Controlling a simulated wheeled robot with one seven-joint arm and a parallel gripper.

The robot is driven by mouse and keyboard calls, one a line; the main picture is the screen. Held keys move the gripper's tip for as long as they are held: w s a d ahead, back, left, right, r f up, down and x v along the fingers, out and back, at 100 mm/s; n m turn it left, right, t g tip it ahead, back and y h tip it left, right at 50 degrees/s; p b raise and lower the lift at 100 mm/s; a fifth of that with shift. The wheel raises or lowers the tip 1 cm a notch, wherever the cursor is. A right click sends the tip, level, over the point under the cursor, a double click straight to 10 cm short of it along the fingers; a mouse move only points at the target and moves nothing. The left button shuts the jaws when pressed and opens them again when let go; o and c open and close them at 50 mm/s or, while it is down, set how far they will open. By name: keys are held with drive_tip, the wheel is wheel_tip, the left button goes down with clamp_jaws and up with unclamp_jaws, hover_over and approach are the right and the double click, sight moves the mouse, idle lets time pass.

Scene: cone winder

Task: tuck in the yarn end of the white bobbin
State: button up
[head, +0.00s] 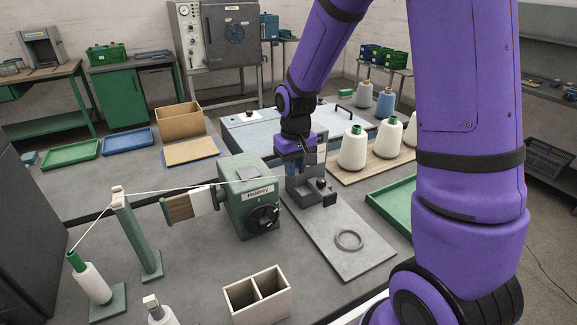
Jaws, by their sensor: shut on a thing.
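A white bobbin (95,283) on a green tube stands upright on a green base at the lower left. Its white yarn (90,222) rises to the top of a green guide post (137,235), then runs taut to the right, above the green winder (249,200), to my gripper. A wooden piece with a white band (200,203) sticks out of the winder's left side. My gripper (291,166) points down beside a grey device (312,187), right of the winder. The yarn meets it at the fingertips, and it appears shut on the yarn end. The fingertips are small and partly hard to see.
A grey plate with a ring (349,240) lies in front of the grey device. A two-compartment wooden box (257,296) stands at the front, another white-topped item (159,312) left of it. Wound white cones (353,148) stand at the right, near a green tray (392,205).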

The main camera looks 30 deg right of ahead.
drive_tip(key=shift+r, duration=1.3)
